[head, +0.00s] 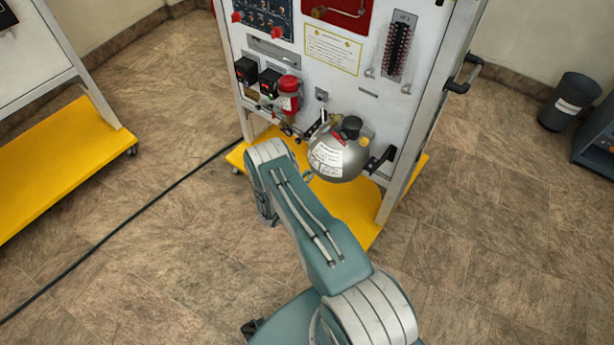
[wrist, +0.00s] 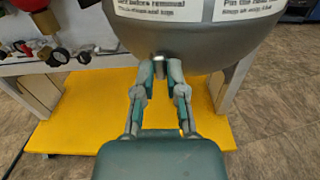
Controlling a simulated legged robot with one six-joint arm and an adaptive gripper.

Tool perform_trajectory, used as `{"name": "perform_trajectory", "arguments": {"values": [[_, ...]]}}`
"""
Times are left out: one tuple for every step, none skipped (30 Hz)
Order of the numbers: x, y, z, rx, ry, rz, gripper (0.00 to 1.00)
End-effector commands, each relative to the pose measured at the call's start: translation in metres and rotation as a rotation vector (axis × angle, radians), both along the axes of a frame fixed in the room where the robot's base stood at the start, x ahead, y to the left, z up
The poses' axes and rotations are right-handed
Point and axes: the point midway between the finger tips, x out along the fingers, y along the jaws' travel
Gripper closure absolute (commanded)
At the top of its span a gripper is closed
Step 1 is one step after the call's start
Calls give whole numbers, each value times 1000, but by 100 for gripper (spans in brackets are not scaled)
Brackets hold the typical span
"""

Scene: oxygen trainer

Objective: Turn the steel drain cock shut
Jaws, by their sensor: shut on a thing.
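A grey round oxygen bottle (head: 338,158) with white labels is mounted low on the white trainer panel; its underside (wrist: 185,45) fills the top of the wrist view. The steel drain cock (wrist: 160,68) is a small stub below the bottle, mostly covered by the fingers. My gripper (wrist: 160,76) is right under the bottle, with one finger on each side of the cock and shut on it. The cock's handle angle cannot be made out. In the head view my arm and the bottle hide most of the grip.
The white panel (head: 265,95) carries a red cylinder (head: 289,95), black boxes and gauges left of the bottle. A yellow base shelf (wrist: 75,132) lies below. A black cable (head: 130,238) crosses the floor at left. Open floor (head: 490,250) lies to the right.

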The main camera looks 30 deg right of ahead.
Motion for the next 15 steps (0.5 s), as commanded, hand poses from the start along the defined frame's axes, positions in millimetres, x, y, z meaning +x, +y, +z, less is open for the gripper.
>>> {"name": "perform_trajectory", "arguments": {"values": [[0, 1, -3, 8, 4, 6, 100], [0, 1, -3, 7, 4, 6, 71], [1, 1, -2, 6, 3, 6, 53], [1, 1, -2, 6, 3, 6, 50], [1, 1, -2, 5, 3, 5, 50], [1, 1, -2, 5, 3, 4, 50], [0, 1, -1, 5, 2, 4, 50], [0, 1, -1, 5, 2, 4, 50], [0, 1, -1, 4, 1, 3, 50], [0, 1, -1, 4, 1, 3, 50], [0, 1, -1, 4, 1, 3, 50], [0, 1, -1, 4, 1, 2, 50], [0, 1, 0, 3, 1, 2, 50], [0, 1, -1, 3, 1, 2, 50], [-1, 2, -1, 3, 1, 2, 50]]}}
